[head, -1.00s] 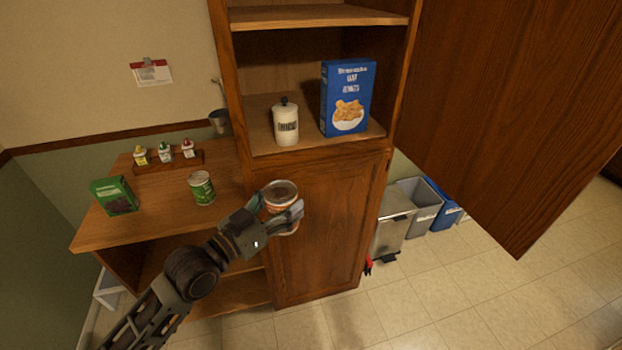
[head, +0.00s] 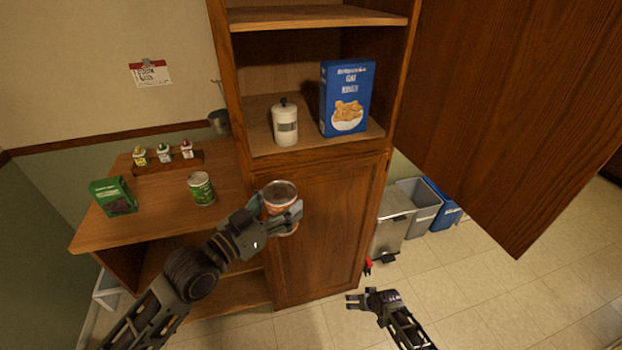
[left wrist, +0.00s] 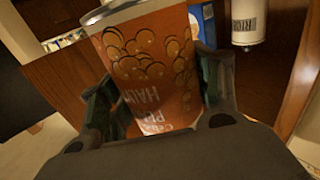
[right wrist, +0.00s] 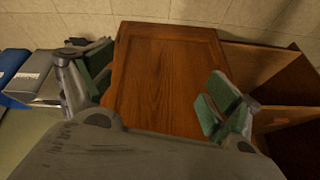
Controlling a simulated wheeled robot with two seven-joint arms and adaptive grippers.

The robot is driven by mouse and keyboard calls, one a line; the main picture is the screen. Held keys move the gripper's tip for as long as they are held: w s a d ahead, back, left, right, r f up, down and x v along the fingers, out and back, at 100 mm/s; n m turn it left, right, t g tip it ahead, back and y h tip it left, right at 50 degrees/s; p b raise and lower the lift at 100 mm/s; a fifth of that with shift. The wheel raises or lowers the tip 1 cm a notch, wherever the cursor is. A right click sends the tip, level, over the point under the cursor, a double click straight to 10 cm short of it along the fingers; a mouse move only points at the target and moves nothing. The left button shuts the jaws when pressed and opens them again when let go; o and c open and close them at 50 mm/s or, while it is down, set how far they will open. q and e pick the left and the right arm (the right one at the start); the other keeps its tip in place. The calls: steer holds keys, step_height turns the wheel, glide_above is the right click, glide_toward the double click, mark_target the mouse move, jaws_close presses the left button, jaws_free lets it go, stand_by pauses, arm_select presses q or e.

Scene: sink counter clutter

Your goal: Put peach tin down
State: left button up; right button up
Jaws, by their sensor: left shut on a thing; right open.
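The peach tin (head: 279,199) is orange with a metal top and pictures of round fruit pieces. My left gripper (head: 283,212) is shut on it and holds it in the air before the cabinet's closed lower door. In the left wrist view the tin (left wrist: 155,70) sits between both finger pads, its printing upside down. My right gripper (head: 356,303) is low in front of the cabinet, open and empty; in the right wrist view its pads (right wrist: 150,100) stand wide apart with the door beyond them.
The cabinet shelf (head: 315,143) holds a white canister (head: 285,124) and a blue box (head: 347,98). The side counter (head: 150,223) carries a green tin (head: 201,188), a green box (head: 113,196) and small bottles in a rack (head: 169,162). An open cabinet door (head: 510,110) hangs at right. Bins (head: 418,205) stand behind it.

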steer(key=w+a+r+t+y, duration=0.1)
steer(key=w+a+r, duration=0.2)
steer(key=w+r, duration=0.5)
steer(key=w+a+r+t+y, duration=0.1)
steer(key=w+a+r, duration=0.25)
steer(key=r, duration=0.95)
steer(key=w+a+r+n+y, duration=0.1)
steer(key=a+r, duration=0.2)
steer(key=r, duration=0.7)
steer(key=w+a+r+n+y, duration=0.1)
steer(key=w+a+r, duration=0.15)
steer(key=r, duration=0.75)
steer(key=s+a+r+n, duration=0.1)
steer(key=s+a+r, duration=0.15)
steer(key=r, duration=0.45)
steer(key=s+a+r+n+y, duration=0.1)
steer(key=s+r, duration=0.3)
steer(key=r, duration=0.2)
steer(key=s+a+r+n, duration=0.1)
steer(key=s+a+r, duration=0.15)
steer(key=r, duration=0.45)
steer(key=n+g, duration=0.1)
steer(key=n, duration=0.3)
glide_toward(281, 192)
steer(key=d, duration=0.1)
steer(key=shift+s+d+r+y, duration=0.1)
steer(key=shift+s+r+y, duration=0.2)
steer(key=shift+s, duration=0.05)
steer(key=shift+w+f, duration=0.1)
steer(key=shift+x, duration=5.9)
